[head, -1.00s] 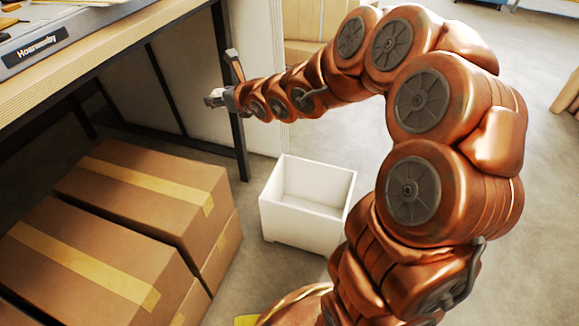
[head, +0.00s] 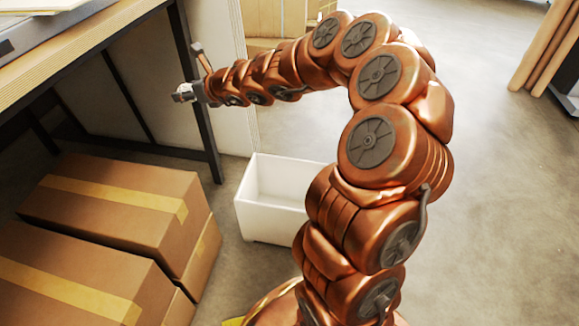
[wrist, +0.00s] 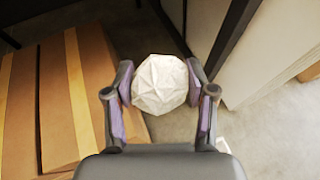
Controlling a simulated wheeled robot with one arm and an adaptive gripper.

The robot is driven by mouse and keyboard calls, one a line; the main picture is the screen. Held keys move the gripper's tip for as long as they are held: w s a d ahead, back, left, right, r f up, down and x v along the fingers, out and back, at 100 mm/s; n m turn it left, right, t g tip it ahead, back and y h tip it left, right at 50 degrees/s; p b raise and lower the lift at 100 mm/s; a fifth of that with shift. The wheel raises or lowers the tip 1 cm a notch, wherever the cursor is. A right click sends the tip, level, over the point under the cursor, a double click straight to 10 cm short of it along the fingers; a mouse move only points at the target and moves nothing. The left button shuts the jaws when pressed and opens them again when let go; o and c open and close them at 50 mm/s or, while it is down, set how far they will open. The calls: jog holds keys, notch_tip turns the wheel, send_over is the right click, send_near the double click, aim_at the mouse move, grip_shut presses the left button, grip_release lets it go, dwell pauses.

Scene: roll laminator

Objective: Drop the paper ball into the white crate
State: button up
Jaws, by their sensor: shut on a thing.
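The paper ball (wrist: 160,82) is white and faceted. In the wrist view it sits between the two fingers of my gripper (wrist: 160,92), which is shut on it. The white crate (head: 243,208) stands on the floor, open at the top and empty where I can see in. My gripper is above and to the left of the crate, not over it. My arm hides the crate's right part.
Taped cardboard boxes (head: 110,210) are stacked left of the crate. A table (head: 75,60) with a black leg (head: 197,100) stands at the upper left, close to my gripper. A pale panel (head: 222,80) stands behind. Grey floor is open to the right.

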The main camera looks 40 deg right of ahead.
jog(key=shift+w+d+f, duration=0.3)
jog(key=shift+d, duration=0.25)
jog(key=shift+w+d+f, duration=0.25)
jog(key=shift+d, duration=0.3)
jog(key=s+d+f+n+g+y, duration=0.1)
jog(key=s+d+f+y, duration=0.15)
jog(key=d+f, duration=0.6)
jog(key=s+d+f+n+g+y, duration=0.1)
jog(key=s+d+f+n, duration=0.15)
jog(key=d+f, duration=0.6)
jog(key=s+d+f+b, duration=0.1)
jog(key=s+f+b, duration=0.2)
jog(key=f, duration=0.6)
jog(key=s+d+f+b, duration=0.1)
jog(key=s+f+b, duration=0.2)
jog(key=s+f, duration=0.4)
notch_tip(320, 180, down, 3)
jog(key=shift+s+d+r+n+y, duration=0.2)
jog(key=shift+s+d+n+y, duration=0.15)
jog(key=shift+d+y, duration=0.1)
jog(key=o, duration=1)
jog(key=shift+c, duration=0.2)
